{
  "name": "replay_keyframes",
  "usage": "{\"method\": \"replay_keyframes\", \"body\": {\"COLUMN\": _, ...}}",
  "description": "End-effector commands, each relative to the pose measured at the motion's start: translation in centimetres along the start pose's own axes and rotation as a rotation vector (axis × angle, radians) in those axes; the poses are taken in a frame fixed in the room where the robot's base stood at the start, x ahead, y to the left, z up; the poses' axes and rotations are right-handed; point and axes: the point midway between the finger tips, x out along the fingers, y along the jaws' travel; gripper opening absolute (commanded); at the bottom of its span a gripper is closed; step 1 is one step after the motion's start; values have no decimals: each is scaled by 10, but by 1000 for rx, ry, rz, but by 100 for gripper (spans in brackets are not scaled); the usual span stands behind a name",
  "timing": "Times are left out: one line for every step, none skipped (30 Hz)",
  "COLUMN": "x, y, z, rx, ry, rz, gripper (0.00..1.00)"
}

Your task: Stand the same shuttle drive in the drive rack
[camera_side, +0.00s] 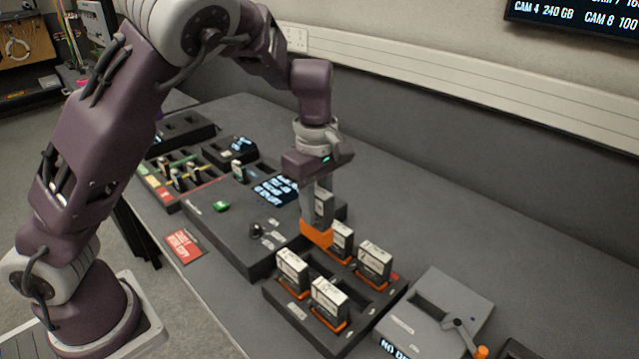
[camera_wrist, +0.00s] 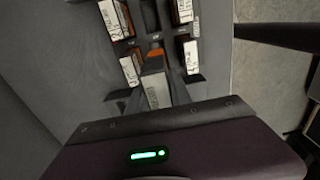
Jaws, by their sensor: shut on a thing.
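My gripper (camera_side: 314,210) is shut on a shuttle drive (camera_side: 317,235) with an orange lower part, held upright. The held drive also shows in the wrist view (camera_wrist: 154,88), its pale labelled end between the fingers. It hangs beside the far left end of the dark drive rack (camera_side: 277,303); I cannot tell whether it touches anything below. Several drives with white labels stand in the rack, such as the front one (camera_side: 328,300), the left one (camera_side: 292,270) and the right one (camera_side: 373,264). Dark empty slots show between them in both views.
A large dark console (camera_side: 225,235) with a lit screen stands left of the rack. A grey box (camera_side: 440,305) with an orange-tipped lever stands to its right. A tray of small coloured items (camera_side: 175,175) lies farther left. The table behind the rack is clear.

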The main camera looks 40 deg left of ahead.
Motion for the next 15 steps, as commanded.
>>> {"method": "replay_keyframes", "body": {"x": 10, "y": -1, "z": 0, "rx": -2, "ry": 1, "rz": -6, "gripper": 0}}
{"method": "replay_keyframes", "body": {"x": 13, "y": -1, "z": 0, "rx": -1, "ry": 0, "rz": -4, "gripper": 0}}
{"method": "replay_keyframes", "body": {"x": 17, "y": -1, "z": 0, "rx": -2, "ry": 0, "rz": -4, "gripper": 0}}
{"method": "replay_keyframes", "body": {"x": 19, "y": -1, "z": 0, "rx": -1, "ry": 1, "rz": -4, "gripper": 0}}
{"method": "replay_keyframes", "body": {"x": 21, "y": 0, "z": 0, "rx": -1, "ry": 1, "rz": -3, "gripper": 0}}
{"method": "replay_keyframes", "body": {"x": 24, "y": 0, "z": 0, "rx": -1, "ry": 0, "rz": -3, "gripper": 0}}
{"method": "replay_keyframes", "body": {"x": 26, "y": -1, "z": 0, "rx": -1, "ry": 0, "rz": -3, "gripper": 0}}
{"method": "replay_keyframes", "body": {"x": 29, "y": -1, "z": 0, "rx": -1, "ry": 0, "rz": -4, "gripper": 0}}
{"method": "replay_keyframes", "body": {"x": 34, "y": -1, "z": 0, "rx": -1, "ry": -1, "rz": -4, "gripper": 0}}
{"method": "replay_keyframes", "body": {"x": 38, "y": -1, "z": 0, "rx": -1, "ry": 1, "rz": -4, "gripper": 0}}
{"method": "replay_keyframes", "body": {"x": 42, "y": -1, "z": 0, "rx": -3, "ry": 0, "rz": -5, "gripper": 0}}
{"method": "replay_keyframes", "body": {"x": 48, "y": -1, "z": 0, "rx": -2, "ry": 0, "rz": -5, "gripper": 0}}
{"method": "replay_keyframes", "body": {"x": 52, "y": -1, "z": 0, "rx": -3, "ry": 0, "rz": -4, "gripper": 0}}
{"method": "replay_keyframes", "body": {"x": 56, "y": -1, "z": 0, "rx": -2, "ry": 0, "rz": -4, "gripper": 0}}
{"method": "replay_keyframes", "body": {"x": 61, "y": -1, "z": 0, "rx": -3, "ry": -1, "rz": -5, "gripper": 0}}
